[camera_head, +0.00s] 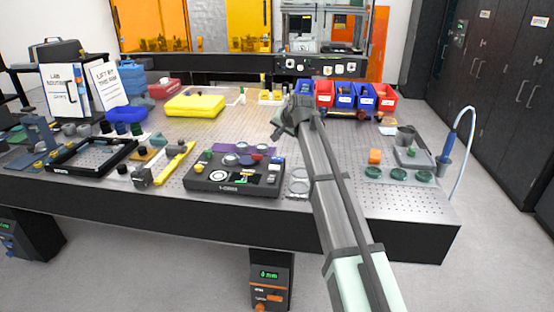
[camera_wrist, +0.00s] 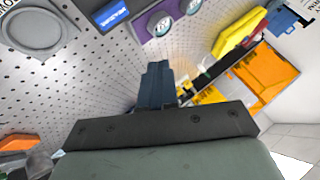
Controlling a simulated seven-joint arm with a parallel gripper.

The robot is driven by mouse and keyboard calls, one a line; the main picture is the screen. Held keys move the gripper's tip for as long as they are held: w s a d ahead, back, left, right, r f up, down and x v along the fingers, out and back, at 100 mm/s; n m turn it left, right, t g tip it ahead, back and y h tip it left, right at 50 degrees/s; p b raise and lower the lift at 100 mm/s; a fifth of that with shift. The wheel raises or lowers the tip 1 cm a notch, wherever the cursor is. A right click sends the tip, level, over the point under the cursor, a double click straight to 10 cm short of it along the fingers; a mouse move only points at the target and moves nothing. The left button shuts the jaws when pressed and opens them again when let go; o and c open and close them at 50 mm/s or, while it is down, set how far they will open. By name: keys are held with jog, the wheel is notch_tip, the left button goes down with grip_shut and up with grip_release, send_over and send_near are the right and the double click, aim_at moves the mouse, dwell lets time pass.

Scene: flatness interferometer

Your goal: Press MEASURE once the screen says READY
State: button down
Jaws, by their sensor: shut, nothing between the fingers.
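The interferometer (camera_head: 235,188) is a low black box at the front middle of the perforated table. A small screen (camera_head: 243,178) on its top is too small to read. In the wrist view a blue MEASURE button (camera_wrist: 112,15), its lettering upside down, shows at the top edge. My gripper (camera_wrist: 158,72) is shut and empty, its fingers apart from the button in the picture. In the head view my gripper (camera_head: 284,127) is above the table, behind and right of the box; its fingertips are hard to make out.
A purple plate with round optics (camera_wrist: 163,22) lies near the button. Red and blue bins (camera_head: 344,95) stand at the back. A yellow case (camera_head: 195,106) lies back left.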

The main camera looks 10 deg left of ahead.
aim_at(279, 159)
jog(key=shift+f, duration=3.65)
jog(key=shift+f, duration=0.9)
jog(key=shift+r, duration=0.9)
jog(key=shift+r, duration=0.15)
jog(key=shift+r, duration=2.35)
jog(key=shift+d, duration=0.1)
